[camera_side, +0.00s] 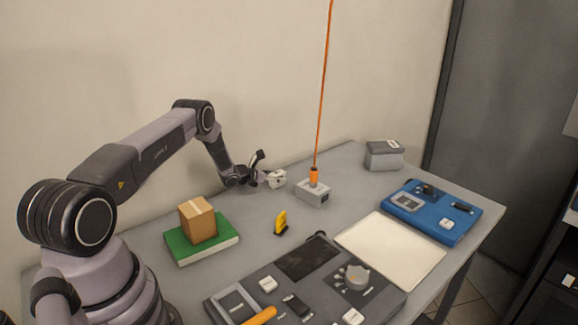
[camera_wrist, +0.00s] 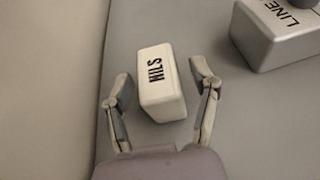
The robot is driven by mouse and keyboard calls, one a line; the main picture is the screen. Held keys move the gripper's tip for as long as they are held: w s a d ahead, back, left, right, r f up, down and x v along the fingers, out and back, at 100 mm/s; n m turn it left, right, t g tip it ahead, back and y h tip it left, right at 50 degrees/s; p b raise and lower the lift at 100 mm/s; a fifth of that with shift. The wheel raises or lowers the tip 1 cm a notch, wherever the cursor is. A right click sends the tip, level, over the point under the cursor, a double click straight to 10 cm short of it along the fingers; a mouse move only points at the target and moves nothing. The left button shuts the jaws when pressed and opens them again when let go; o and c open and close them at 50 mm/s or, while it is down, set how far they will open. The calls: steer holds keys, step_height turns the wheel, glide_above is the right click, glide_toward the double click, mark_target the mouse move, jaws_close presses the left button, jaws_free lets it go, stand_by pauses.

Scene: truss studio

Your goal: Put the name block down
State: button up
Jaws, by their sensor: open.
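The name block is a small white block (camera_wrist: 160,80) with dark letters that read "NILS" in the wrist view. It stands on the grey table between the tips of my gripper (camera_wrist: 162,98), with a visible gap on both sides. My gripper is open around it. In the side view the white block (camera_side: 276,179) shows at the far edge of the table near the wall, just right of my gripper (camera_side: 262,176). Its underside is hidden.
A grey box with an orange cable (camera_side: 313,192) stands close by on the right; its "LINE" lettering shows in the wrist view (camera_wrist: 285,35). A cardboard box (camera_side: 198,222) sits on a green book (camera_side: 186,256). A white mat (camera_side: 390,250) lies bare. The wall is close behind.

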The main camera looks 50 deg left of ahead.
steer(key=shift+r, duration=0.2)
steer(key=v, duration=1.1)
steer(key=shift+s, duration=0.2)
steer(key=shift+s+d+r, duration=0.1)
steer(key=shift+r, duration=0.2)
steer(key=w+d+r+m+g+h, duration=0.2)
steer(key=d+r+m+h, duration=0.65)
steer(key=d+r, duration=0.75)
steer(key=s+d+r+m+g, duration=0.5)
steer(key=s+d+r+m, duration=0.5)
steer(key=d+r+m, duration=0.25)
steer(key=s+d+r+m+g+y, duration=0.2)
steer(key=s+d+r+m+g, duration=0.25)
steer(key=s, duration=0.45)
steer(key=s+a+r+m+t+y, duration=0.1)
steer(key=s+a+m+t+y, duration=0.1)
steer(key=s+m+y, duration=0.4)
steer(key=shift+s+a+m+t+y, duration=0.25)
steer(key=shift+s+m+t, duration=0.6)
steer(key=shift+s+m, duration=2.65)
steer(key=s+n, duration=0.2)
steer(key=shift+s+d+r+n, duration=0.1)
steer(key=shift+s+n, duration=0.25)
